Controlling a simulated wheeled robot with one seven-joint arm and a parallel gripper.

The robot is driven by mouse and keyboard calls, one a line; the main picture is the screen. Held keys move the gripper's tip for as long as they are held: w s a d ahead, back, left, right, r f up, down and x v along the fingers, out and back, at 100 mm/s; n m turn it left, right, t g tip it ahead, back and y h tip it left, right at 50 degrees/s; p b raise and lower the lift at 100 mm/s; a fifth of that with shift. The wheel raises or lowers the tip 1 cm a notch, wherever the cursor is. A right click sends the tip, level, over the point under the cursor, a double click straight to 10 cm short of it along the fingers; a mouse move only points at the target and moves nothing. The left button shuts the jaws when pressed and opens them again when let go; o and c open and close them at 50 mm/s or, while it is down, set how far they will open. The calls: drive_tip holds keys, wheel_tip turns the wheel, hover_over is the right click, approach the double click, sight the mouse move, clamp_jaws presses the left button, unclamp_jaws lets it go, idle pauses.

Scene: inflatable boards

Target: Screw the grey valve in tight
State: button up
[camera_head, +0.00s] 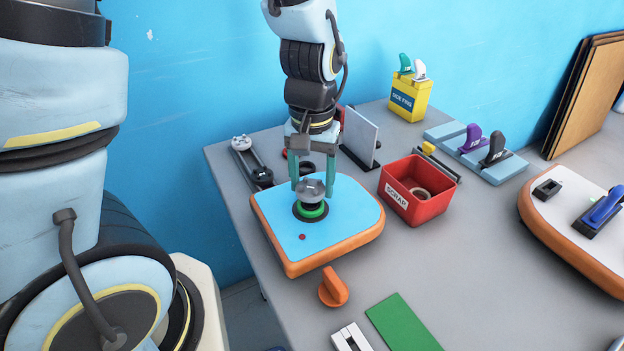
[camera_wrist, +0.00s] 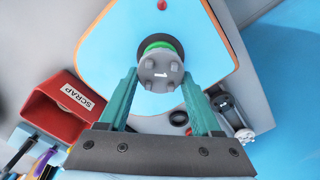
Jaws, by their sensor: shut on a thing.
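The grey valve (camera_head: 311,188) sits upright over a green ring (camera_head: 311,210) on the blue top of an orange-edged inflatable board (camera_head: 345,222). In the wrist view the valve (camera_wrist: 161,71) shows its lugged grey cap from above, with part of the green ring (camera_wrist: 157,47) beyond it. My gripper (camera_head: 312,187) points straight down over the board, its teal fingers on either side of the valve. In the wrist view my gripper (camera_wrist: 160,88) is shut on the valve cap. The threads and seat under the ring are hidden.
A red SCRAP box (camera_head: 398,208) stands right of the board. An orange knob (camera_head: 333,288) and a green sheet (camera_head: 403,322) lie in front. A black and grey tool (camera_head: 250,160) lies behind left. Another board (camera_head: 575,240) is at the right.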

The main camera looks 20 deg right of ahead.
sight(312, 184)
drive_tip(key=shift+f+b, duration=0.75)
drive_tip(key=shift+f, duration=0.3)
drive_tip(key=o, duration=1.4)
drive_tip(key=shift+r, duration=0.1)
wheel_tip(312, 184, up, 11)
drive_tip(key=shift+f+b, duration=0.15)
drive_tip(key=shift+b, duration=0.15)
drive_tip(key=w+a+f+n, duration=0.2)
drive_tip(key=w+a, duration=0.1)
drive_tip(key=a, duration=0.5)
drive_tip(key=w+a+f+n+t, duration=0.1)
drive_tip(key=w+a+f+n, duration=0.1)
drive_tip(key=a, duration=0.6)
drive_tip(key=w+a+f+n, duration=0.2)
drive_tip(key=w+a, duration=0.3)
drive_tip(key=a, duration=0.2)
drive_tip(key=shift+w+a+t, duration=0.1)
drive_tip(key=shift+a+t, duration=0.2)
drive_tip(key=shift+a, duration=0.1)
